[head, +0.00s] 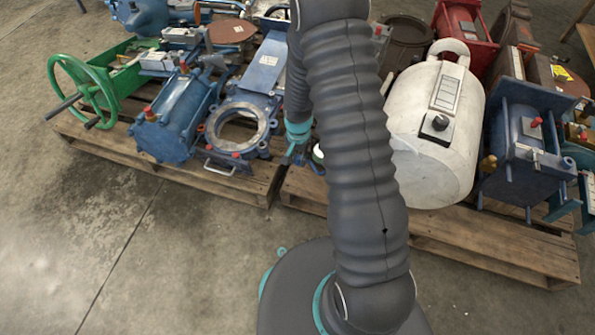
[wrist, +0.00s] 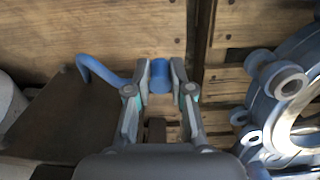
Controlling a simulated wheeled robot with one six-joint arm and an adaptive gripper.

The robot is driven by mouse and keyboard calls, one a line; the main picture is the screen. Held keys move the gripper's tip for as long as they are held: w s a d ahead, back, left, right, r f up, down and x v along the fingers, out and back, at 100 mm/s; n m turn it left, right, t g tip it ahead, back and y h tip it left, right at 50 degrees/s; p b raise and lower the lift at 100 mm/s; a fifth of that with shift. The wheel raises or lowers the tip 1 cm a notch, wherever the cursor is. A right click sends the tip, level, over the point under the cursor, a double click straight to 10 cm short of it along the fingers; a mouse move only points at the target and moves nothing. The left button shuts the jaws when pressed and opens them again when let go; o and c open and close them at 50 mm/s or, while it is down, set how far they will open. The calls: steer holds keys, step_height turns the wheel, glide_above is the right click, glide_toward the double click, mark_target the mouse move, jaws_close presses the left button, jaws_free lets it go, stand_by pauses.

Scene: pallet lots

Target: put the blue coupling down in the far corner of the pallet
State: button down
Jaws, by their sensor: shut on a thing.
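The blue coupling (wrist: 159,76) shows in the wrist view as a short blue cylinder between the fingertips of my gripper (wrist: 160,84). My gripper is shut on it, above wooden pallet boards (wrist: 110,22). A bent blue bar (wrist: 95,68) shows just left of the fingers; I cannot tell whether it belongs to the coupling. In the head view my gripper (head: 297,152) is partly hidden by my arm, over the inner edges of two loaded pallets, the left one (head: 235,190) and the right one (head: 490,250). The coupling cannot be made out clearly there.
A blue flanged casting (wrist: 285,95) stands close right of my gripper, and a dark brown block (wrist: 75,115) lies left. In the head view a white tank (head: 430,150), a blue motor (head: 525,150) and a green handwheel (head: 88,90) crowd the pallets. The concrete floor in front is clear.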

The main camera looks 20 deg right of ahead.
mark_target(298, 174)
steer(key=shift+f+b, duration=0.35)
steer(key=shift+f, duration=2.45)
steer(key=shift+f, duration=0.2)
steer(key=c, duration=1)
jaws_free()
steer(key=shift+c, duration=0.2)
steer(key=shift+r, duration=0.1)
